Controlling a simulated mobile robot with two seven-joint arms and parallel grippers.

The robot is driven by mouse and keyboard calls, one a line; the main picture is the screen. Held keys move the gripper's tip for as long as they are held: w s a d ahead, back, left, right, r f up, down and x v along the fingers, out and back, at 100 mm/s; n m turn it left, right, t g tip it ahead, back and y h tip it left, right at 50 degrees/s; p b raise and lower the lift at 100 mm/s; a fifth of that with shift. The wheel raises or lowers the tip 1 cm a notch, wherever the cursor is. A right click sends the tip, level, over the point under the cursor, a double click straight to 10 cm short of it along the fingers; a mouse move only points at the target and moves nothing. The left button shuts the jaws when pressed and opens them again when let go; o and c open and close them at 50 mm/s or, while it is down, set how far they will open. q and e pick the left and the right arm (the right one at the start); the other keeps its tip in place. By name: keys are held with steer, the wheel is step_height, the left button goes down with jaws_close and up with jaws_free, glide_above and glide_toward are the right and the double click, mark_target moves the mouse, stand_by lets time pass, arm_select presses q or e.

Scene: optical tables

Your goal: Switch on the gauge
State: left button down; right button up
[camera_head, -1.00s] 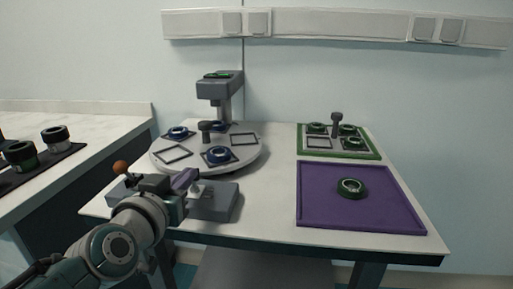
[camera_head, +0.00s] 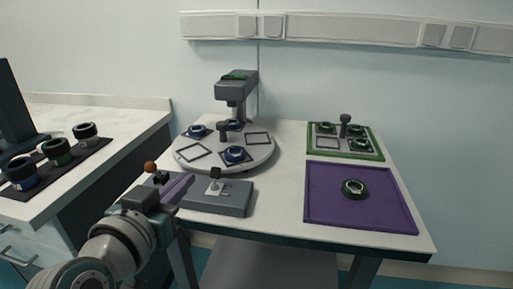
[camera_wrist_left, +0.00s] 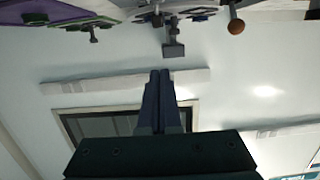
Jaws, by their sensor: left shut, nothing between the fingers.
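The gauge (camera_head: 238,84) is a grey stand with an overhanging head and a green ring on top, at the back of the table behind the round turntable. It also shows inverted in the wrist view (camera_wrist_left: 173,50). A grey control box (camera_head: 235,198) lies at the table's front left, with a black-capped switch (camera_head: 215,174) on a pale base. A lever with an orange ball (camera_head: 150,166) stands at its left; the ball also shows in the wrist view (camera_wrist_left: 236,26). My left gripper (camera_head: 188,178) is shut and empty, in front of the box's left part, left of the switch. Contact cannot be told.
The turntable (camera_head: 204,168) carries blue ringed parts and square frames. A side bench (camera_head: 130,118) at left holds several dark cylinders on a mat.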

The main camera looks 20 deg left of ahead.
arm_select(q)
steer(key=shift+s+d+r, duration=0.2)
steer(key=shift+s+r, duration=0.3)
steer(key=shift+s, duration=0.35)
steer(key=shift+d, duration=0.1)
steer(key=s+d+r+m+g+h+p, duration=0.1)
steer(key=s+d+m+g+h+p, duration=0.35)
steer(key=s+d+g, duration=0.35)
steer(key=s+r+g+p, duration=0.2)
steer(key=s+r+g, duration=0.15)
steer(key=s, duration=0.95)
step_height(320, 180, up, 37)
steer(key=p, duration=3.7)
steer(key=shift+w+d+g+y+p, duration=0.3)
steer(key=shift+w+g+y+p, duration=0.05)
steer(key=shift+w, duration=0.05)
